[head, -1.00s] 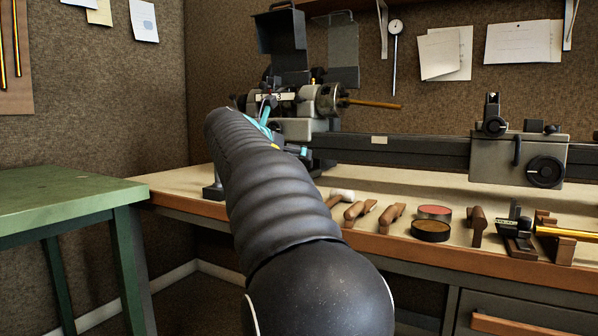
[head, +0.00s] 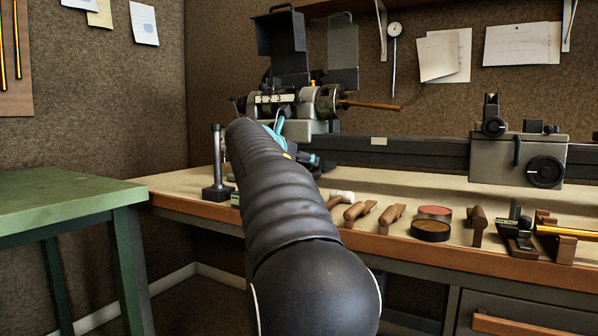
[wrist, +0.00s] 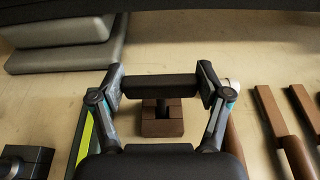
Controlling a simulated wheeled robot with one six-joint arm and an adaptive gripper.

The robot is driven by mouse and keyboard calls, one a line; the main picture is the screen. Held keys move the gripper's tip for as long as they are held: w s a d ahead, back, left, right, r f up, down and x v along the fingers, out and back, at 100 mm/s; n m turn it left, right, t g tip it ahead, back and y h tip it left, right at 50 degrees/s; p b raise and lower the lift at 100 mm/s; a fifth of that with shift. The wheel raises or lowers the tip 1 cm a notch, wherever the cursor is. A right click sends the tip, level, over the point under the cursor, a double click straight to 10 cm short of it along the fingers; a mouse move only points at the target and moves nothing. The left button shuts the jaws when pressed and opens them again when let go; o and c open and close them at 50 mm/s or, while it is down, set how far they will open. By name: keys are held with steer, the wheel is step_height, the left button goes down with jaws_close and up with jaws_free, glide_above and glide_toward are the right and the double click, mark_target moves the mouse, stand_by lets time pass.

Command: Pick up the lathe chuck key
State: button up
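In the wrist view, the chuck key appears as a dark horizontal bar (wrist: 160,87) on a short stem, standing over a small brown wooden block (wrist: 162,127). My gripper (wrist: 161,82) has its fingers spread wide, one at each end of the bar. The ends of the bar come very close to the finger pads; I cannot tell whether they touch. In the head view, my arm hides the key and most of my gripper, of which only teal and dark parts show.
The lathe (head: 300,100) stands behind my gripper, with its bed running right. A dark stand with a post (head: 216,180) is close on the left. Wooden-handled tools (head: 390,217) and round tins (head: 431,230) lie to the right. A green table (head: 60,200) is at far left.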

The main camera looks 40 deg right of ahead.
steer(key=shift+c, duration=0.4)
step_height(320, 180, up, 10)
steer(key=p, duration=0.4)
steer(key=shift+p, duration=0.4)
